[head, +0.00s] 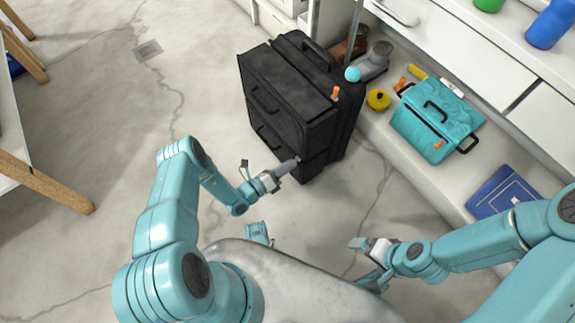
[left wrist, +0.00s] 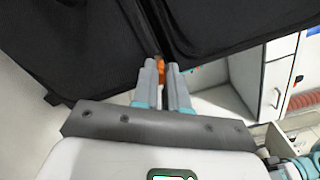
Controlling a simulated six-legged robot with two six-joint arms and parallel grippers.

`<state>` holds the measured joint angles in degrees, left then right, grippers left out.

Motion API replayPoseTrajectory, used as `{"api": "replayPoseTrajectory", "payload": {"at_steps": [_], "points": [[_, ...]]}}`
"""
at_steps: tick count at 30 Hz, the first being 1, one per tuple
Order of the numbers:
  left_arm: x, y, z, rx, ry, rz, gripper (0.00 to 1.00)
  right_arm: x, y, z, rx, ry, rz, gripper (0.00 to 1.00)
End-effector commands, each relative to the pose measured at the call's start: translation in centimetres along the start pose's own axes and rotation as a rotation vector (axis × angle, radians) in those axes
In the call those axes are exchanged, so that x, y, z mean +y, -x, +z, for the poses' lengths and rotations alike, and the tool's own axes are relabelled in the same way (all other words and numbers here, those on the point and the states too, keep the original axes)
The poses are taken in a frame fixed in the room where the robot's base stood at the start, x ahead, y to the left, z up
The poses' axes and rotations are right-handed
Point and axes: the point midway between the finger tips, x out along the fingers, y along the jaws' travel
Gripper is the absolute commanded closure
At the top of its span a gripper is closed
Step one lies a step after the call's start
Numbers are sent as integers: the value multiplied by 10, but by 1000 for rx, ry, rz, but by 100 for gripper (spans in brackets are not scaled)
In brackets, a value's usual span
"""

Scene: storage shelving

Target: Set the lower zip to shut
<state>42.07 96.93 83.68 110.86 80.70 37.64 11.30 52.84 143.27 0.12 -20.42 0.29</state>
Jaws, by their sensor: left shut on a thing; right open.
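A black case (head: 275,85) with handles stands upright on the floor at the centre of the head view. An orange zip pull (head: 335,93) shows high on its right edge. My left gripper (head: 294,162) is at the low front corner of the case. In the left wrist view, my left gripper (left wrist: 166,68) is shut on the lower zip's orange pull (left wrist: 160,70), beside a narrow gap between two black panels (left wrist: 95,45). The fingers hide most of this pull. My right gripper (head: 357,244) is open and empty, low and apart from the case.
A low white shelf right of the case holds a teal bag (head: 437,118), a yellow round thing (head: 378,99), a blue folder (head: 502,190) and brown and grey boots (head: 375,60). White drawers (head: 475,45) stand above it. The floor (head: 90,130) left of the case is clear.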

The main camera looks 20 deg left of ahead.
Motion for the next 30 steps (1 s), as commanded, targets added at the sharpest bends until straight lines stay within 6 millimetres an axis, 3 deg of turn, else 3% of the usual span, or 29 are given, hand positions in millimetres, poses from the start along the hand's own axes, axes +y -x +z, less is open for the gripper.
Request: {"api": "replayPoseTrajectory", "payload": {"at_steps": [12,13,15,30], "points": [[-3,0,-6,10,11,-9,100,0,0,0,0,0,0,0],[-4,0,-6,11,12,-9,81,0,0,0,0,0,0,0],[-4,0,-6,11,11,-8,62,0,0,0,0,0,0,0],[-2,5,-4,9,5,-7,62,1,-1,0,1,-1,0,0]]}}
